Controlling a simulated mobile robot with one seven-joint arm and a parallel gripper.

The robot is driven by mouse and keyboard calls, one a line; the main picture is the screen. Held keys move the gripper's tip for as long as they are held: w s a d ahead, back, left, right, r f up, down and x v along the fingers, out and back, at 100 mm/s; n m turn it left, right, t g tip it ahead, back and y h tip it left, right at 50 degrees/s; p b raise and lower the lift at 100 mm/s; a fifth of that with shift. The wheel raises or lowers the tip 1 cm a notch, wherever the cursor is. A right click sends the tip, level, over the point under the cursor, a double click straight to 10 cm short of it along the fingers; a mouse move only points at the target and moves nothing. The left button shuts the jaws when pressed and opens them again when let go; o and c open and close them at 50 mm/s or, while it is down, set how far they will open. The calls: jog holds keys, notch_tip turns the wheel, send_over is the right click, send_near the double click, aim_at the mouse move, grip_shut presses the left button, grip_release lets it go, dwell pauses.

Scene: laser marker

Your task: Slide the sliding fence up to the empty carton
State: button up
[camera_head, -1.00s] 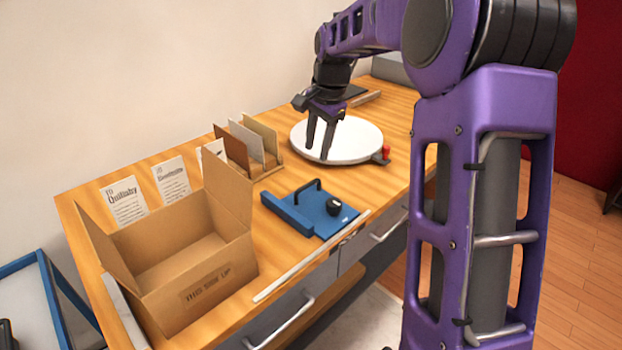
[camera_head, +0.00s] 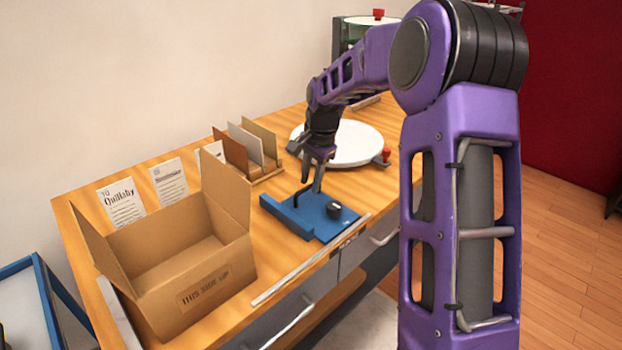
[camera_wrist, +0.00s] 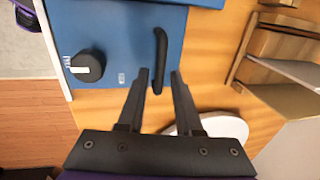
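The sliding fence (camera_head: 322,224) is a blue plate with a raised bar along its left side, a black handle and a black knob. It lies on the wooden bench, apart from the carton and to its right. In the wrist view the fence (camera_wrist: 120,28) shows its black handle (camera_wrist: 161,60) by my fingertips. The empty carton (camera_head: 214,285) stands open at the bench's near left, with "THIS SIDE UP" on its front. My gripper (camera_head: 309,187) is above the fence at the handle; its fingers (camera_wrist: 160,74) are apart with nothing held between them.
A white round turntable (camera_head: 355,143) with a red knob lies behind the fence. A rack of upright cards (camera_head: 245,152) stands near the wall. A metal ruler strip (camera_head: 300,270) runs along the front edge. Bare wood lies between carton and fence.

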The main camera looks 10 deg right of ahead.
grip_shut()
dwell(1.2)
